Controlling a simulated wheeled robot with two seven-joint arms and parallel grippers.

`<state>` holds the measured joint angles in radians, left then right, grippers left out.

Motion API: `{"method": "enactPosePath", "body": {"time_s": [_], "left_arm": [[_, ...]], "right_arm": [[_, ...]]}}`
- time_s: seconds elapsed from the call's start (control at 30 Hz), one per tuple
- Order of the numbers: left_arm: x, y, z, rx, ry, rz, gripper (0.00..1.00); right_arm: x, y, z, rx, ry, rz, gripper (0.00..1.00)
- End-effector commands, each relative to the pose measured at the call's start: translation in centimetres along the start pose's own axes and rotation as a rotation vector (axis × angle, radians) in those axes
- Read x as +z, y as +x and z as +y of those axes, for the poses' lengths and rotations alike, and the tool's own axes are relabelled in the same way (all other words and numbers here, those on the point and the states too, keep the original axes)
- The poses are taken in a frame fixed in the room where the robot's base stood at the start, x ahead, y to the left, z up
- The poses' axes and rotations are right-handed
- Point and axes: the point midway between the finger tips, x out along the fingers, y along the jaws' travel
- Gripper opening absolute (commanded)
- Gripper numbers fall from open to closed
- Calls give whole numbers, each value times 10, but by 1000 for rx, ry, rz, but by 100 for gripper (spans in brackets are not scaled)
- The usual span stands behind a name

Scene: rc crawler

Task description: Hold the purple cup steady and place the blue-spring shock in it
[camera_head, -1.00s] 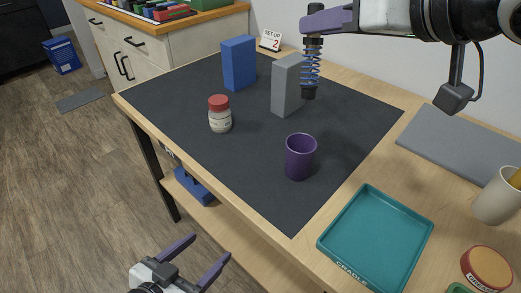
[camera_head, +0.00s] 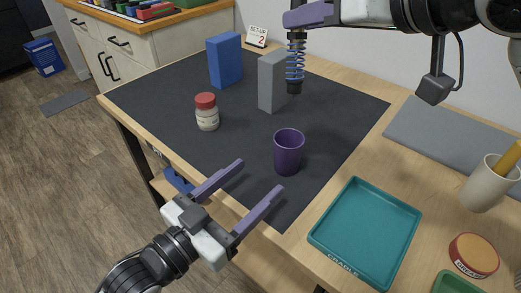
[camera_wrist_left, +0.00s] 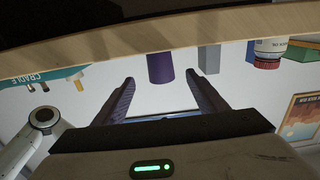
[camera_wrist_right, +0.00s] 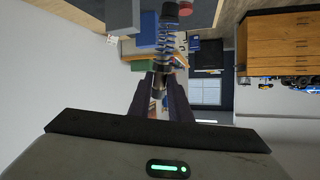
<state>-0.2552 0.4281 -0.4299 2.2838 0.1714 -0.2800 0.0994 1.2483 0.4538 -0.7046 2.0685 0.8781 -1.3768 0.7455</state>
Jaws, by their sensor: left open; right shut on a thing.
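The purple cup (camera_head: 288,153) stands upright on the dark mat (camera_head: 180,110), near its front edge. It also shows in the left wrist view (camera_wrist_left: 160,68). My left gripper (camera_head: 262,178) is open and empty, its fingers pointing toward the cup from in front of the table's edge, apart from it. The blue-spring shock (camera_head: 296,58) hangs upright from my right gripper (camera_head: 308,14), which is shut on its top end. The shock is in the air above the mat's back part, up and slightly right of the cup in the head view. It also shows in the right wrist view (camera_wrist_right: 167,40).
A grey box (camera_head: 271,82), a blue box (camera_head: 224,62) and a red-capped jar (camera_head: 207,112) stand on the mat. A teal cradle tray (camera_head: 365,235), an orange-lidded tin (camera_head: 474,254) and a beige cup (camera_head: 483,186) are at right. The mat around the purple cup is clear.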

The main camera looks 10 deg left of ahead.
Motion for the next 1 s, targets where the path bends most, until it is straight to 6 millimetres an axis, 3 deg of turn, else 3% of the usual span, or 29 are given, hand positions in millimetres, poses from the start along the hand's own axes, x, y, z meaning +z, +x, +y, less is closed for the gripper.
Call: {"method": "enactPosePath", "body": {"time_s": [0.6,1.0], "left_arm": [[0,101,0,0,1,1,66],[0,116,0,0,2,-1,66]], "right_arm": [[0,0,0,0,0,1,0],[0,0,0,0,0,1,0]]}}
